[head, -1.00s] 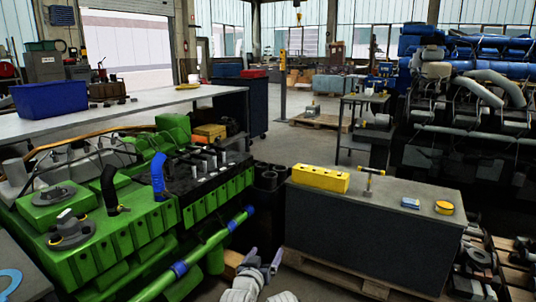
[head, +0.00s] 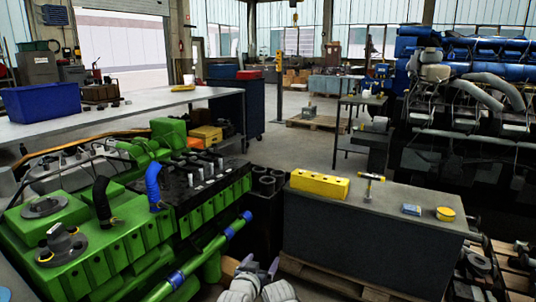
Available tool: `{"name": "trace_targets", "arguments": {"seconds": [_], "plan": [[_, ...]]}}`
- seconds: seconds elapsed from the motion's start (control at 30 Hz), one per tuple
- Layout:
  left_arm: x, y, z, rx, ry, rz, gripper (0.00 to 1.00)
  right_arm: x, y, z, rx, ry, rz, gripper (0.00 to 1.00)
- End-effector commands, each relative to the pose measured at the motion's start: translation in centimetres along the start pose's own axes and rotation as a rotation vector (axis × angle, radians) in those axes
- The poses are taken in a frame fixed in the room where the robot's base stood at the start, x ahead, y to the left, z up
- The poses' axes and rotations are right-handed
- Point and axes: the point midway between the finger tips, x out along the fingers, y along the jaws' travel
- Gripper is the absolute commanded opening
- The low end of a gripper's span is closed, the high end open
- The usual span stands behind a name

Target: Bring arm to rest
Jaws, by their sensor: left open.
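My left gripper (head: 257,266) shows at the bottom middle of the head view, low down between the green engine (head: 130,225) and the grey workbench block (head: 375,240). It is open, with nothing visible between its fingers. Pale parts of my arm show just below it, cut off by the picture's lower edge. The gripper appears apart from the engine and the block. My right gripper is not in view.
A yellow block (head: 320,184), a T-handled tool (head: 369,188), a small blue box (head: 411,209) and a yellow round tin (head: 446,214) stand on the block. A wooden pallet (head: 325,279) lies under it. Dark cylinders (head: 267,182) stand beside the engine. Open floor (head: 290,145) lies behind.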

Motion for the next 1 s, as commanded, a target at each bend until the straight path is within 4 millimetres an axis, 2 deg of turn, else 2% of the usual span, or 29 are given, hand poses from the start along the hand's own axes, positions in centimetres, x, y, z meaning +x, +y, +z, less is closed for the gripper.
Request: {"name": "trace_targets", "arguments": {"seconds": [0.07, 0.13, 0.23, 0.3, 0.4, 0.5, 0.7, 0.93, 1.0], "plan": [[0.0, -0.5, 0.7, -0.001, -0.034, -0.006, 0.88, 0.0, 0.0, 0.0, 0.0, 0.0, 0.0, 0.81], [0.0, -1.4, 2.3, -0.004, -0.109, -0.02, 0.88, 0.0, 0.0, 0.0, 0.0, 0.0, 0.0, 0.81], [-0.8, -3.6, 6.1, -0.015, -0.291, -0.052, 0.88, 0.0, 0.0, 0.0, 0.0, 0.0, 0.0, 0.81], [-2.0, -5.4, 9.2, -0.029, -0.445, -0.079, 0.88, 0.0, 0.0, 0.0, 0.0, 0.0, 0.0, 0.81], [-4.2, -7.3, 12.8, -0.055, -0.637, -0.114, 0.88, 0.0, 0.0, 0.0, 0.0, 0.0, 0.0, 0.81], [-6.5, -8.7, 15.2, -0.079, -0.783, -0.14, 0.88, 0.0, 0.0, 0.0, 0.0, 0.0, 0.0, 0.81], [-10.5, -10.3, 18.2, -0.123, -1.004, -0.179, 0.88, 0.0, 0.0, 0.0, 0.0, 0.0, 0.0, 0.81], [-14.9, -11.6, 20.2, -0.175, -1.215, -0.217, 0.88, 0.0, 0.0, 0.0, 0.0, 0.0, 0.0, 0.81], [-15.0, -10.0, 20.3, -0.137, -1.231, -0.197, 0.88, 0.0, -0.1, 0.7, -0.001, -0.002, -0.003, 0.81]]}}
